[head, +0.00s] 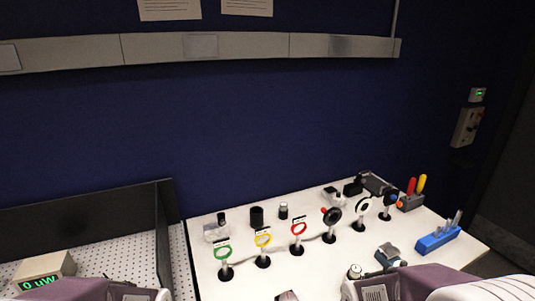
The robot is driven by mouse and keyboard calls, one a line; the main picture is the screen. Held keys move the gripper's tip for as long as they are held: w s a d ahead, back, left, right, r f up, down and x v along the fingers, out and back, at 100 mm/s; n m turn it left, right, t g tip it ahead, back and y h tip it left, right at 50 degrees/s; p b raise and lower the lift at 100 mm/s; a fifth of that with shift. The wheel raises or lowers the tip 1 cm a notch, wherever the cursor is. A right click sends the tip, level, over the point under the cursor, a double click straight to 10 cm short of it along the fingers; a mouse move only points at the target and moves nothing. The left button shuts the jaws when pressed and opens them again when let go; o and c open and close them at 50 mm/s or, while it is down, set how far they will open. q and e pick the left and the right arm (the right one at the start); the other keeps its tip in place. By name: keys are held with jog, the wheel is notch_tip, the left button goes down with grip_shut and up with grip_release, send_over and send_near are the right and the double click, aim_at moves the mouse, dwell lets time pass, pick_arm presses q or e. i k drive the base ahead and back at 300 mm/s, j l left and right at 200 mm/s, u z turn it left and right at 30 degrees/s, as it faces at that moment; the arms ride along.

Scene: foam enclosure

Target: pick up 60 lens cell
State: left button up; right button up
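Several ring-shaped lens cells stand upright on posts in a row across the white table (205,262). They include a green-ringed cell (222,253), a yellow-ringed cell (263,240) and a red-ringed cell (298,228). Farther right are a black-ringed cell (333,216), a white cell with a dark centre (363,205) and a dark cell (389,200). Small tags sit on the coloured rings, but I cannot read which one says 60. Parts of my two arms show at the bottom edge; the fingertips of both grippers are out of view.
Behind the row stand a black cylinder (257,217) and a small jar (283,211). At right are a blue holder (438,239) and a red-and-yellow-handled tool rack (411,202).

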aim_at(354, 273)
jog(key=z, duration=1)
jog(key=l+u, duration=0.2)
jog(key=u, duration=0.2)
jog(key=i+l+u, duration=0.1)
jog(key=u, duration=0.25)
jog(key=l+u, duration=0.55)
jog(key=u, duration=0.2)
